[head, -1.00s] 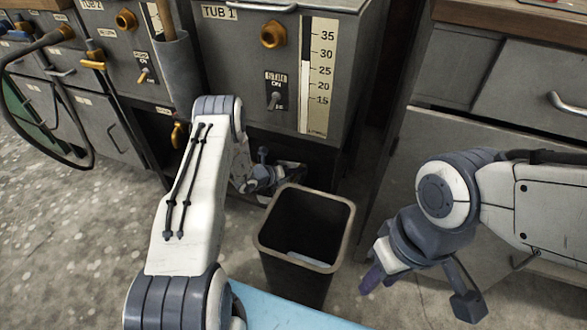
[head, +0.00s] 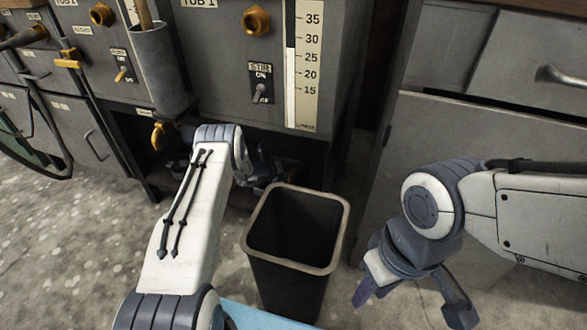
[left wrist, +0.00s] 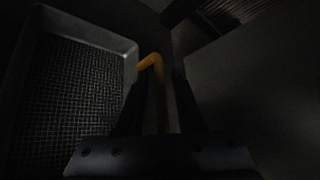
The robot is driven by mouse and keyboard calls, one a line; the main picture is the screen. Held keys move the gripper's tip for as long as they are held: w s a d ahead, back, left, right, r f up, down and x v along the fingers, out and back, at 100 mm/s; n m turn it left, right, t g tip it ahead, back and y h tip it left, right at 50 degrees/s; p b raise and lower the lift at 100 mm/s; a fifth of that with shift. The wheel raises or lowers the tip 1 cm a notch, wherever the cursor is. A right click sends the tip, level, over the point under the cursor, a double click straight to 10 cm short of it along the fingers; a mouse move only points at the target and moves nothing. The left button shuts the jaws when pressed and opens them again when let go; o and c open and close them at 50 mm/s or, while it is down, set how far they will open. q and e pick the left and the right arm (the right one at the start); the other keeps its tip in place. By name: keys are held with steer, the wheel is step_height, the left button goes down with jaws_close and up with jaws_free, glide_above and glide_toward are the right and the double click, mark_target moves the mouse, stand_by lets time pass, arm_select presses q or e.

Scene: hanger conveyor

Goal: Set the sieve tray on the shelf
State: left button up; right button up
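The sieve tray (left wrist: 75,95), a pale rim around dark mesh, shows at the left of the left wrist view, in the dark. A yellow bar with a bent top (left wrist: 160,95) stands beside it; whether they are joined is unclear. My left gripper (left wrist: 158,85) has its fingers either side of the bar, with narrow dark gaps between. In the head view my left gripper (head: 262,172) reaches under the TUB 1 unit, mostly hidden by shadow and my arm. My right gripper (head: 410,302) is open and empty, right of the bin. I cannot make out the shelf.
A dark open bin (head: 297,270) stands just in front of the opening under TUB 1 (head: 230,60). A grey cabinet (head: 450,150) is at the right. A yellow valve (head: 158,134) hangs left of my left arm. A light blue surface (head: 260,318) is at the bottom.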

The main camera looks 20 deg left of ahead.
arm_select(q)
steer(key=shift+r, duration=0.1)
steer(key=shift+s+a+r+p, duration=0.2)
steer(key=shift+s+p, duration=0.05)
steer(key=shift+p, duration=0.1)
steer(key=p+v, duration=0.5)
steer(key=v, duration=0.6)
steer(key=shift+s, duration=0.2)
steer(key=shift+a+f, duration=0.1)
steer(key=shift+f, duration=0.05)
